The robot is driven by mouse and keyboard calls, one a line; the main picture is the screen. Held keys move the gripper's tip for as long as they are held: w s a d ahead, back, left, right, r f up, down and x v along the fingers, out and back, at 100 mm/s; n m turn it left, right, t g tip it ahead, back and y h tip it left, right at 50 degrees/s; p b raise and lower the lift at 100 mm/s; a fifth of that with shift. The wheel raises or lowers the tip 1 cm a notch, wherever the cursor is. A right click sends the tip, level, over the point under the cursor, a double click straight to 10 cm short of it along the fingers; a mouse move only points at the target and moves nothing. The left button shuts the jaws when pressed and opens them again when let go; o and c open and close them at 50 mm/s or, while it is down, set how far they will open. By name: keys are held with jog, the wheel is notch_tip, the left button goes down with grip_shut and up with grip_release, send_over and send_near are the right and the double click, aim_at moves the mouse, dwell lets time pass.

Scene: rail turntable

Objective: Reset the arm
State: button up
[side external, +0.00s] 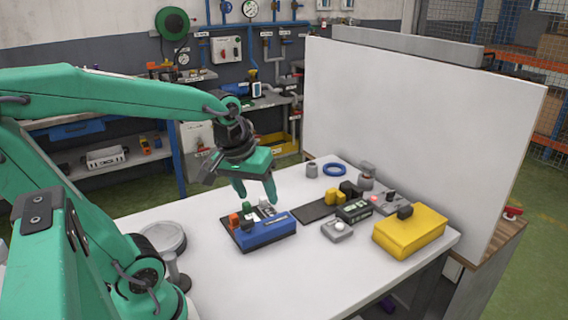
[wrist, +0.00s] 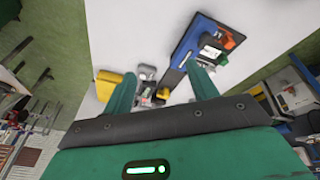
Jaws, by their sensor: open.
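My gripper (side external: 256,190) is green and hangs above the white table (side external: 210,285), over the blue block unit (side external: 265,234). Its two fingers are apart and nothing shows between them in the side view. In the wrist view my gripper (wrist: 163,92) also has its fingers spread, with the table and objects beyond them. The arm reaches in from the left, bent down at the wrist. The blue unit (wrist: 206,38) shows near the right finger in the wrist view, apart from it.
A yellow box (side external: 410,231), a grey device (side external: 337,230), a dark rail plate (side external: 314,211) and a blue ring (side external: 335,170) lie on the table's right half. A white panel (side external: 410,140) stands behind them. A round grey dish (side external: 163,238) sits at left. The front table area is clear.

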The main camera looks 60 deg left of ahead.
jog(key=s+d+r+m+t, duration=0.2)
jog(key=s+d+m, duration=0.1)
jog(key=d+m, duration=0.2)
jog(key=shift+s+r+m+h, duration=0.15)
jog(key=shift+s+m+h, duration=0.2)
jog(key=shift+m, duration=0.55)
